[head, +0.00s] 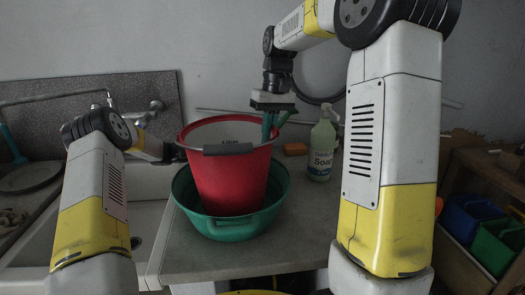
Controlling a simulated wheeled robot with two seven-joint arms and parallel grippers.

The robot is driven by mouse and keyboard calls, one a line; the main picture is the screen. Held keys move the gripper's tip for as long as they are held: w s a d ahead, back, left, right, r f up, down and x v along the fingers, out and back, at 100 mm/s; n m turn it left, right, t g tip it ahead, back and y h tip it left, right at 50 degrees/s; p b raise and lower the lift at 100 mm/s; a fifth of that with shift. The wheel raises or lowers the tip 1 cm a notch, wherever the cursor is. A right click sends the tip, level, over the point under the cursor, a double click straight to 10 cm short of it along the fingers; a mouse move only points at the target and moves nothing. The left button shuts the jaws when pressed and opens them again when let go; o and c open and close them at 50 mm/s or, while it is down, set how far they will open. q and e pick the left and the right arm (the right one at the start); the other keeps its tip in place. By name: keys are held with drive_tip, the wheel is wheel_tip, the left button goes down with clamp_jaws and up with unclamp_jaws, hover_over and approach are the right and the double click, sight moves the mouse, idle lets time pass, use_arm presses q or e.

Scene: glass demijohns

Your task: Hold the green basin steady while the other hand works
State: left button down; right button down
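The green basin (232,228) stands on the grey worktop. A red bucket (228,180) with a dark grip on its front stands inside it and hides most of the basin's inside. My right gripper (274,122) points down at the bucket's right rim, with its teal fingers at the rim. Whether they are closed on anything is unclear. My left arm reaches from the left to behind the bucket's left side.
A green soap bottle (321,150) and an orange sponge (295,149) stand behind the basin to the right. A sink (140,215) with a tap (157,106) is at the left. A low shelf with blue (468,215) and green bins (497,245) is at the right. The worktop's front is clear.

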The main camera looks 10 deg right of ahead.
use_arm(q)
drive_tip(key=shift+f, duration=0.1)
use_arm(e)
wheel_tip(320, 180, up, 7)
drive_tip(key=shift+r, duration=0.1)
use_arm(q)
drive_tip(key=c, duration=1.2)
unclamp_jaws()
